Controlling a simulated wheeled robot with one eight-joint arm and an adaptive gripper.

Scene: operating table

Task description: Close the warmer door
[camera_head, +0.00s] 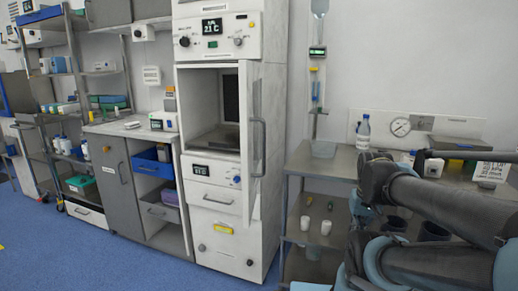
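The warmer (190,110) is a tall white cabinet left of the picture's middle, with a display reading about 21 C above its opening. Its door (247,100) stands open, swung out toward me at the right side of the opening. A grey vertical door handle (261,150) shows on the door. The chamber inside is exposed, with a grey shelf at its bottom. Links of my arm fill the lower right, well apart from the door. My gripper cannot be made out in this view.
A grey cabinet (110,170) adjoins the warmer on the left. Blue floor (120,260) is clear at the front left.

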